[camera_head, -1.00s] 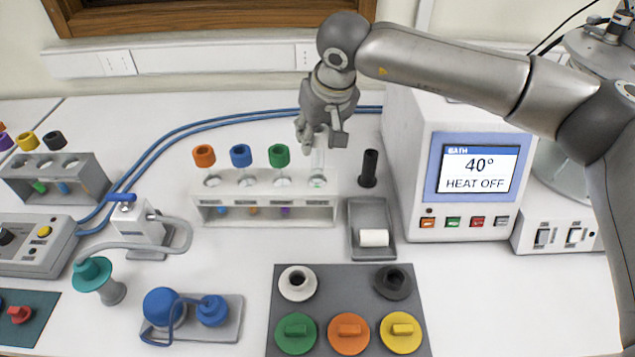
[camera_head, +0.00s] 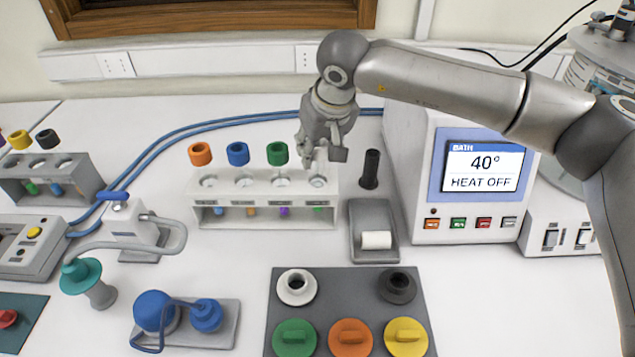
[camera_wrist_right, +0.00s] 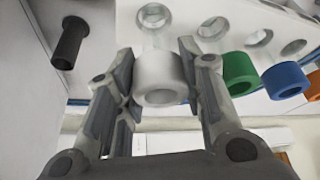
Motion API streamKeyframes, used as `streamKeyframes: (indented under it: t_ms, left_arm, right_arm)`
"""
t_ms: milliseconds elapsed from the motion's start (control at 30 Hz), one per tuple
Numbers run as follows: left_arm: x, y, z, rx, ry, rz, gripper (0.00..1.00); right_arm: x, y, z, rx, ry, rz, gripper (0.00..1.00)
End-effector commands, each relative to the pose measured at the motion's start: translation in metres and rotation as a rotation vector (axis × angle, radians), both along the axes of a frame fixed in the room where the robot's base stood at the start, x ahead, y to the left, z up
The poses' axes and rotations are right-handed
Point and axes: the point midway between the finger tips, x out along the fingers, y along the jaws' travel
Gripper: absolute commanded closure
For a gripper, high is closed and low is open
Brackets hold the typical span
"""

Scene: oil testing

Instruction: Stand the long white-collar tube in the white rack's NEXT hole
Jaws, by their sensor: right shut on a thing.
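The white rack (camera_head: 265,221) stands mid-table with orange-, blue- and green-collar tubes in its first three holes. My right gripper (camera_head: 322,156) is above its rightmost hole, shut on the white-collar tube. In the right wrist view the white collar (camera_wrist_right: 158,80) sits between the two fingers of the right gripper (camera_wrist_right: 157,55). In the head view the clear tube (camera_head: 319,167) goes down into that hole, upright as far as I can tell. Green shows in the rack's front opening below it. The rack's labels are too small to read. My left gripper is out of view.
A black upright peg (camera_head: 370,168) stands close right of the rack. A grey tray with a white roll (camera_head: 376,240) and the bath unit (camera_head: 470,180) lie further right. A dark mat with coloured caps (camera_head: 330,312) is in front. A grey rack (camera_head: 60,190) stands left.

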Motion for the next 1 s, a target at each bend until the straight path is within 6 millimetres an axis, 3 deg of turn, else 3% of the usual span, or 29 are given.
streamKeyframes:
  t_ms: [967,1000]
  left_arm:
    - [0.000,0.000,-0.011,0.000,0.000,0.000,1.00]
    - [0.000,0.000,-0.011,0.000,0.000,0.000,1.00]
  right_arm:
    - [0.000,0.000,-0.013,0.000,0.000,0.000,0.98]
    - [0.000,0.000,-0.013,0.000,0.000,0.000,0.63]
